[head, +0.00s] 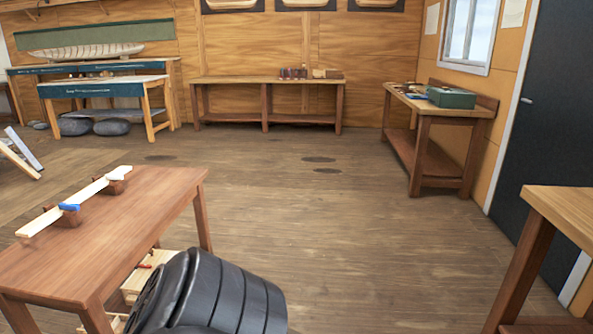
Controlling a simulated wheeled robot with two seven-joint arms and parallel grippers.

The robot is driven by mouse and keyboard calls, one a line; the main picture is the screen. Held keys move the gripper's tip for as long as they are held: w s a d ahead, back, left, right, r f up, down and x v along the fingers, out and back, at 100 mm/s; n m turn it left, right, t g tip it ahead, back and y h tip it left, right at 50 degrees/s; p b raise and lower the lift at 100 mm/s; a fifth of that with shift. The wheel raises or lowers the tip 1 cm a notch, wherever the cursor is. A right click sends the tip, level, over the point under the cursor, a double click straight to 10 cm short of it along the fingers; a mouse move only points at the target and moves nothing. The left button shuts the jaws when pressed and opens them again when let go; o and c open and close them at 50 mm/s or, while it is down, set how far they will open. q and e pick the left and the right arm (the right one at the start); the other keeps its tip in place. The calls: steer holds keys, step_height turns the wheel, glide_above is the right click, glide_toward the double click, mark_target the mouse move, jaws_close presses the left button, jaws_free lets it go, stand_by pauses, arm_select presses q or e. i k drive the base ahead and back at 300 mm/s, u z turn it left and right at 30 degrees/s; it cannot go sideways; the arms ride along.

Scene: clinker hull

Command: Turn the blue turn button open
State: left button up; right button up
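A small blue piece (69,207), which looks like the blue turn button, sits on a long pale strip (85,193) on the reddish-brown table (130,220) at the left. The strip rests on two dark wooden blocks, one under the blue piece and one near the strip's far end. The blue piece is too small here to tell exactly how it is turned. Neither of my grippers is in view.
Below the table are pale wooden boxes (145,270). A wooden bench (560,215) stands at the right edge, and another bench with a green box (451,97) stands by the right wall. The floor (310,210) between is clear.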

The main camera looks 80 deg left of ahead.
mark_target(62, 206)
steer(key=u, duration=3.9)
steer(key=i, duration=0.75)
steer(key=u, duration=0.6)
steer(key=k, duration=1.25)
steer(key=u, duration=1.2)
steer(key=i, duration=1.4)
steer(key=z, duration=0.3)
steer(key=i, duration=1.25)
steer(key=z, duration=1.1)
